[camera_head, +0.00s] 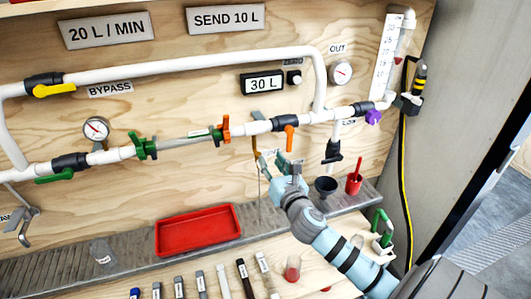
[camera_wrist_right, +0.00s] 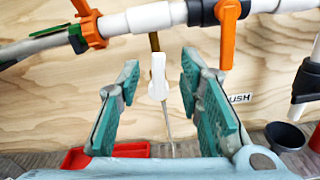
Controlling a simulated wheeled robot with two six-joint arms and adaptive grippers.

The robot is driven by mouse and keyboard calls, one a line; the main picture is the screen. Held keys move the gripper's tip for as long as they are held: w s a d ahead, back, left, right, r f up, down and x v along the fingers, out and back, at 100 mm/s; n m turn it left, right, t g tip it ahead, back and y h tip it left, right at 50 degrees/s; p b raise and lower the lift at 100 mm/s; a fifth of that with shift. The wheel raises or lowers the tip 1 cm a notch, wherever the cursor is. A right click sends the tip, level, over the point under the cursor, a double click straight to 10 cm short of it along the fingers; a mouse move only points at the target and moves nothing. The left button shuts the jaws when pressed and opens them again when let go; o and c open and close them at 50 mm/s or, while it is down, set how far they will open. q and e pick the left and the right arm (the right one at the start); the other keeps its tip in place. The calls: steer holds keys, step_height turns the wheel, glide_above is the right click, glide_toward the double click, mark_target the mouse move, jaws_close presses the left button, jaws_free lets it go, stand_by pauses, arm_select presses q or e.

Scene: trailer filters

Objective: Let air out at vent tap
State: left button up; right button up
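The vent tap, by its place a small brass stem with a white lever (camera_wrist_right: 157,78), hangs under the white pipe in the right wrist view. A thin pale tube or stream runs down below it; I cannot tell which. In the head view its brass stem (camera_head: 254,143) shows just left of my right gripper (camera_head: 273,160). My right gripper (camera_wrist_right: 160,70) is open, its teal fingers on either side of the white lever, with visible gaps. My left gripper is not in view.
An orange-handled valve (camera_head: 289,138) hangs close on the right, by a label ending in "USH" (camera_wrist_right: 240,98). A red tray (camera_head: 198,231) stands below on the grey ledge. A dark funnel (camera_head: 325,187) and red cup (camera_head: 354,183) stand right. Filter cartridges lie in front.

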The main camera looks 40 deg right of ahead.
mark_target(265, 153)
steer(key=x, duration=0.5)
steer(key=shift+w, duration=0.4)
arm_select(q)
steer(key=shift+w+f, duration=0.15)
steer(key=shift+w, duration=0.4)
arm_select(e)
jaws_close()
steer(key=shift+f, duration=0.1)
